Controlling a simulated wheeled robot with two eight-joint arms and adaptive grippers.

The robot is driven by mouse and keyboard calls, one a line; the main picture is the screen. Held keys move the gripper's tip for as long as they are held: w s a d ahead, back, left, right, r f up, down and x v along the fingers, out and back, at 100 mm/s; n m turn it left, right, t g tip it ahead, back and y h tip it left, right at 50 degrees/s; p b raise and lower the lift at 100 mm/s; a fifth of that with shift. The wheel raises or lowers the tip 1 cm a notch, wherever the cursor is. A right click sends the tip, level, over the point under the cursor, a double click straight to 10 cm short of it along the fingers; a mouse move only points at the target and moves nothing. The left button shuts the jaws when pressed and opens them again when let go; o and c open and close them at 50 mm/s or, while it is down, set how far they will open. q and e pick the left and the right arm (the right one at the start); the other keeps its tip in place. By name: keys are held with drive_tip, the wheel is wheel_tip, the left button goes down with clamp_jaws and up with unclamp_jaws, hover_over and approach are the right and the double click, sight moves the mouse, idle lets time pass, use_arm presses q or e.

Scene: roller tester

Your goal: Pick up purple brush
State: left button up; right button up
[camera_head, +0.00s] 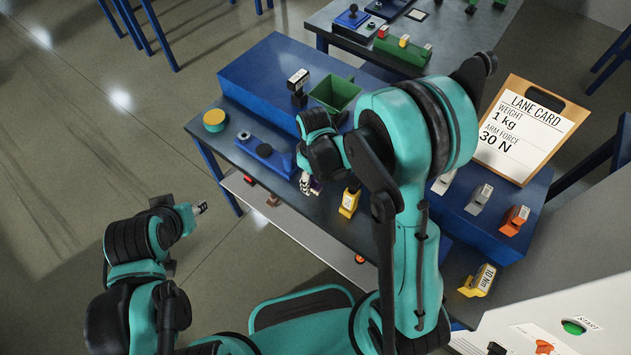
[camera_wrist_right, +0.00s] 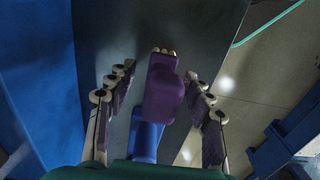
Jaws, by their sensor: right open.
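The purple brush (camera_wrist_right: 162,88) shows in the right wrist view as a rounded purple block with pale tips at its far end. It lies between the two fingers of my right gripper (camera_wrist_right: 158,76), which is open with space on both sides. A blue piece (camera_wrist_right: 146,138) shows just behind the brush; I cannot tell whether they are joined. In the head view my right gripper (camera_head: 308,184) is over the front edge of the dark table, with only a bit of purple beside it. My left gripper (camera_head: 201,207) is away from the table at the left, too small to read.
A lane card (camera_head: 524,130) stands at the right. Floor at the left is free.

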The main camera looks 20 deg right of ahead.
clamp_jaws()
wheel_tip(320, 180, up, 10)
drive_tip(key=p, duration=0.3)
drive_tip(key=shift+r+p, duration=0.1)
drive_tip(key=shift+p, duration=0.2)
